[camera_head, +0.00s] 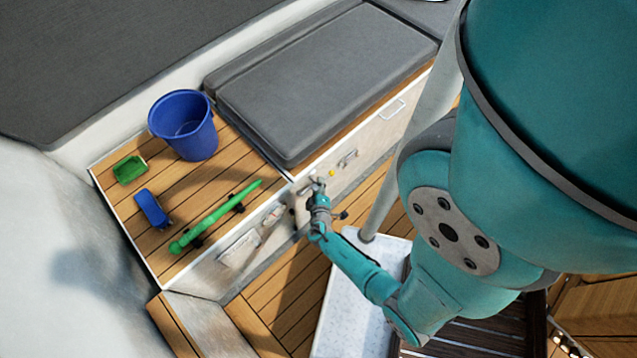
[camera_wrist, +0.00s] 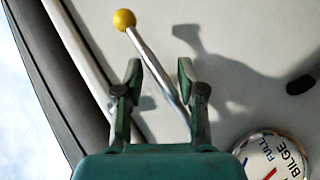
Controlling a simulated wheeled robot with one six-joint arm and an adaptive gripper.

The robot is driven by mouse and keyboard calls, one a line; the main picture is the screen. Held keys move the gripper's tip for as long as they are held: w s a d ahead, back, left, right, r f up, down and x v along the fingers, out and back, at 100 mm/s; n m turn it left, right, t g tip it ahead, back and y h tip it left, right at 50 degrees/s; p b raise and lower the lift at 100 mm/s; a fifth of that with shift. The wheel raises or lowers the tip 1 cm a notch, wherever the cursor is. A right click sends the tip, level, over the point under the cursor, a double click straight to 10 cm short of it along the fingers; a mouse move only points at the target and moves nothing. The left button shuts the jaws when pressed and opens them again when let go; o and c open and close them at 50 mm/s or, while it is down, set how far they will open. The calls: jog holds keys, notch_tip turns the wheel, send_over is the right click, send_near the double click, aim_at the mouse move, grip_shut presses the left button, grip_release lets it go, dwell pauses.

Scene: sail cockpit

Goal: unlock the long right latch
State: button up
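My gripper (camera_head: 317,186) is at the front panel of the bench in the head view. In the wrist view its fingers (camera_wrist: 160,68) are spread apart. A silver lever (camera_wrist: 158,72) with a yellow ball end (camera_wrist: 124,19) runs between the fingers, its ball beyond the tips. No clear grip on the rod shows. The yellow ball (camera_head: 332,173) also shows in the head view, just right of the fingertips. A metal latch-like fitting (camera_head: 347,160) is on the panel further right. I cannot tell for sure which part is the long right latch.
A round BILGE gauge (camera_wrist: 274,158) and a dark knob (camera_wrist: 299,85) are near my gripper. A handle (camera_head: 392,109) is on the panel's right. A blue bucket (camera_head: 184,126), green tray (camera_head: 130,169), blue item (camera_head: 151,208) and green tool (camera_head: 215,216) are on the wooden bench top.

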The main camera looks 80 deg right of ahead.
jog(key=shift+w+d+f, duration=0.1)
jog(key=shift+d+f, duration=0.05)
jog(key=shift+d, duration=0.25)
grip_shut()
jog(key=shift+a+f, duration=0.1)
jog(key=shift+n+h, duration=0.8)
jog(key=shift+h, duration=0.1)
jog(key=shift+n+h, duration=1)
jog(key=shift+h, duration=0.1)
